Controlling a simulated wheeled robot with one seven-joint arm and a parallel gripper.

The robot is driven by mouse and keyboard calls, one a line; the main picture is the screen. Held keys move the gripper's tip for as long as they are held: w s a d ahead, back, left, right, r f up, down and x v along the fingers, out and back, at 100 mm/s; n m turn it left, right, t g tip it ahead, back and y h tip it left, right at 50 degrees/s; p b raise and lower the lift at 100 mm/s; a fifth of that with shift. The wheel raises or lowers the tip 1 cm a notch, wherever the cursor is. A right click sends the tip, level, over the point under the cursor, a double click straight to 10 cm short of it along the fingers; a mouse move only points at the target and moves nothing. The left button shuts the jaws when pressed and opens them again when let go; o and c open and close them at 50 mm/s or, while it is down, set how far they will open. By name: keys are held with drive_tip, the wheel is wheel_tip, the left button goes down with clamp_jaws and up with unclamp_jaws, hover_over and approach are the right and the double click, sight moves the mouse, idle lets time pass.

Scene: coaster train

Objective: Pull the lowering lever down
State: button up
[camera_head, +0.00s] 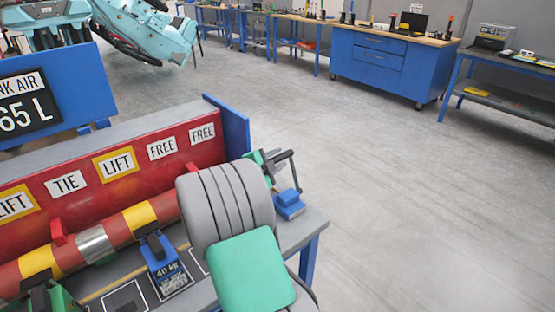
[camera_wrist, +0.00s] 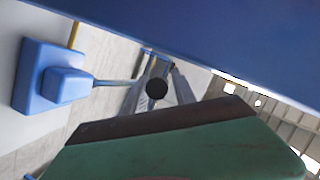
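In the head view my grey-and-green arm reaches over the right end of the bench. A small green and dark part that looks like my gripper (camera_head: 270,160) shows just past the grey link, mostly hidden by it. Beside it, a dark bar that may be the lowering lever (camera_head: 295,175) stands above a blue block (camera_head: 289,204). In the wrist view the blue block (camera_wrist: 45,85) is at left, with a thin rod running right toward a round black knob (camera_wrist: 157,88). A green, dark-edged surface fills the bottom. I cannot tell whether anything touches the lever.
The bench's red panel (camera_head: 118,165) carries LIFT, TIE and FREE labels. A blue end plate (camera_head: 228,125) stands close to my arm. A red-and-yellow tube (camera_head: 140,216) lies along the bench, near a blue 40 kg block (camera_head: 165,265). Open floor lies to the right.

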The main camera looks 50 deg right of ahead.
clamp_jaws()
idle(1.1)
